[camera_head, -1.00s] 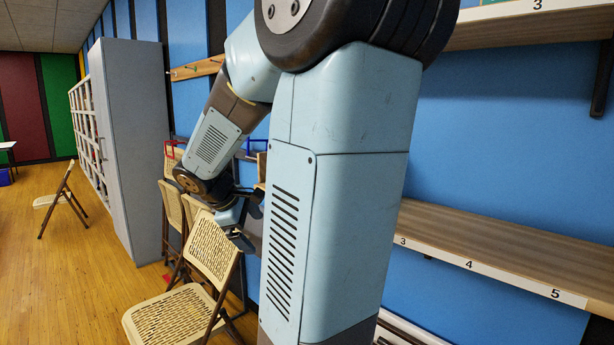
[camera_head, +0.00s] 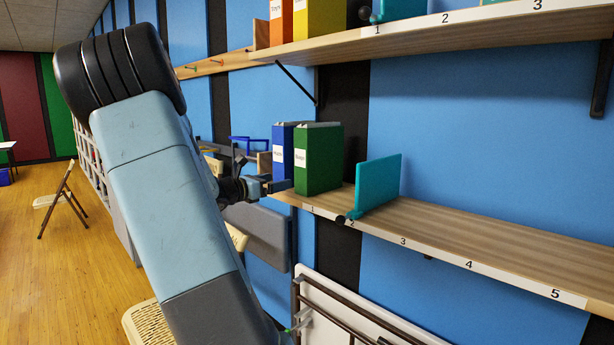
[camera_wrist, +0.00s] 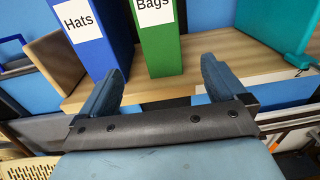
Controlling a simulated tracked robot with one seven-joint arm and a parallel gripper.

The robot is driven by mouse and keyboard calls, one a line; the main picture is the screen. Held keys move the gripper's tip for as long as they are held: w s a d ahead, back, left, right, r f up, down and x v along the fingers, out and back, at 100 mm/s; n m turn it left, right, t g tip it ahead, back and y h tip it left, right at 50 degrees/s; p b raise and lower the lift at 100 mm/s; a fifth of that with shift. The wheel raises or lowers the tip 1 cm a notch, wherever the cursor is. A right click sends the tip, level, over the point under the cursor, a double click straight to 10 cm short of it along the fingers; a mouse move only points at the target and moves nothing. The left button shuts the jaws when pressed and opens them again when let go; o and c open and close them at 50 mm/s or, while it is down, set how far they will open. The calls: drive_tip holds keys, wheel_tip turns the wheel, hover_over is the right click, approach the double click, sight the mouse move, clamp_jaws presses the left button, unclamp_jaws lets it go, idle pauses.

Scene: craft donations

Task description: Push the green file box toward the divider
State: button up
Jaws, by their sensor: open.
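The green file box (camera_head: 318,158) stands upright on the lower shelf, beside a blue file box (camera_head: 284,150). In the wrist view, the green box (camera_wrist: 158,52) is labelled "Bags" and the blue box (camera_wrist: 92,42) "Hats". The teal divider (camera_head: 380,186) stands to the right with a clear gap; it also shows in the wrist view (camera_wrist: 275,25). My gripper (camera_wrist: 160,78) is open and empty at the shelf's front edge. Its left finger overlaps the blue box's lower edge, its right finger is right of the green box. I cannot tell whether either touches.
The lower shelf (camera_head: 450,235) has numbered marks and is bare right of the divider. The upper shelf (camera_head: 460,30) overhangs, holding orange and yellow boxes. A brown panel (camera_wrist: 58,68) stands left of the blue box.

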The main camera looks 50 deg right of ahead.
sight(300, 176)
drive_tip(key=d, duration=0.4)
drive_tip(key=s+d, duration=0.1)
drive_tip(key=d, duration=0.4)
drive_tip(key=s+d, duration=0.1)
drive_tip(key=d, duration=0.3)
drive_tip(key=shift+d, duration=0.35)
drive_tip(key=shift+c, duration=0.2)
drive_tip(key=shift+s, duration=0.1)
drive_tip(key=c, duration=1.1)
